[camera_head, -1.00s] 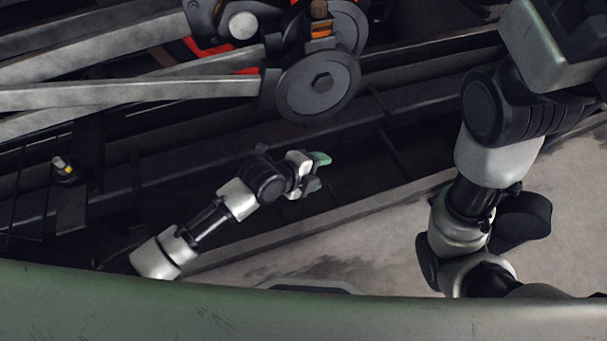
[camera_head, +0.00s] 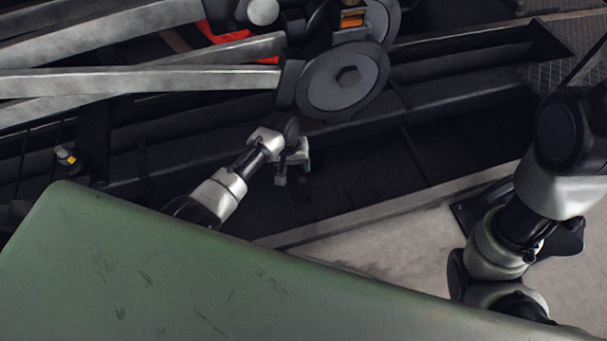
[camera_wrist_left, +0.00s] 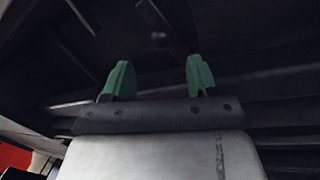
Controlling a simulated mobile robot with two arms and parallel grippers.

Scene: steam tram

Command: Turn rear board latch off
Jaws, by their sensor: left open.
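My left gripper (camera_head: 292,172) hangs over the dark frame trough below the big round wheel hub in the head view. In the left wrist view its two green fingertips (camera_wrist_left: 158,80) stand wide apart with nothing between them. I cannot make out the rear board latch for certain in any view. My right arm comes down at the right of the head view, and its gripper is not visible.
Grey steel rods (camera_head: 150,80) and a round hub (camera_head: 343,80) lie just above my left arm. A small yellow-and-white fitting (camera_head: 66,156) sits at the left. A green panel (camera_head: 150,270) fills the lower left. Bare pale floor (camera_head: 400,250) shows below the frame.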

